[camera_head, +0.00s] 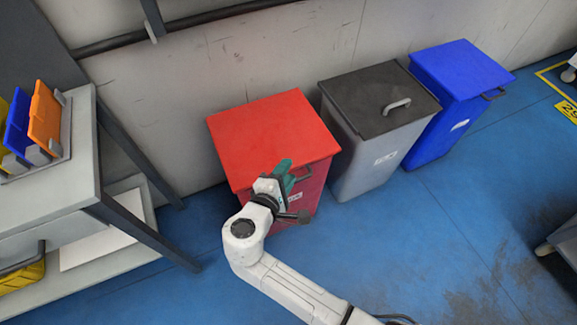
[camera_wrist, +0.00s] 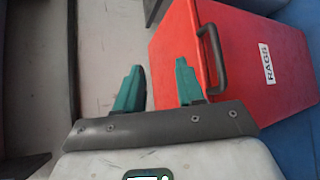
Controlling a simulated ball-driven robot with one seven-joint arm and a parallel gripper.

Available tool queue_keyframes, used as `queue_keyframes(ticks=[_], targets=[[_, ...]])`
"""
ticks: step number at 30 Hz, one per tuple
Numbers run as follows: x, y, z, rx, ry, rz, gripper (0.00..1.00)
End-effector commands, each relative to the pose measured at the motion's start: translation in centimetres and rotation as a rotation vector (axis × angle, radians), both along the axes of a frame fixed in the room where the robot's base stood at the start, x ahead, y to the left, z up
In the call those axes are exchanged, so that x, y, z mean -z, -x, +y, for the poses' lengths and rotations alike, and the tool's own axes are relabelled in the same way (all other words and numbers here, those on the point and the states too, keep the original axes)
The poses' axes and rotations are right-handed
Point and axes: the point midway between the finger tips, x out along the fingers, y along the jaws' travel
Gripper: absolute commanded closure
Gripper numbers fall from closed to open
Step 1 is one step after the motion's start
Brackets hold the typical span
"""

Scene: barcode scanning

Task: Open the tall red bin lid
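The tall red bin (camera_head: 295,205) stands against the wall with its flat red lid (camera_head: 270,135) shut. A dark handle (camera_head: 304,174) is at its front edge, partly hidden by my gripper. In the wrist view the bin (camera_wrist: 265,90) appears turned sideways, with a white "RAGS" label and the dark curved handle (camera_wrist: 222,62). My gripper (camera_head: 283,172) is in front of the bin near the lid's front edge. In the wrist view its teal fingers (camera_wrist: 158,80) are apart with nothing between them. The handle lies to the right of both fingers, outside the gap.
A grey bin with a dark lid (camera_head: 378,100) and a blue bin (camera_head: 460,75) stand close on the right. A grey workbench (camera_head: 55,190) with coloured holders is on the left. Blue floor in front of the bins is clear.

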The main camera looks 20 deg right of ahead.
Motion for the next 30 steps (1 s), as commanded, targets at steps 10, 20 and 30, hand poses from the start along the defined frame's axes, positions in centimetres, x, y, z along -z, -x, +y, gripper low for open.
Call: queue_keyframes(ticks=[10,20,30], targets=[[-0.8,1.4,1.6,0.000,0.000,0.000,0.62],[-1.5,2.7,3.0,0.000,-0.001,-0.001,0.62],[-1.7,3.5,3.9,0.000,0.000,0.000,0.62]])
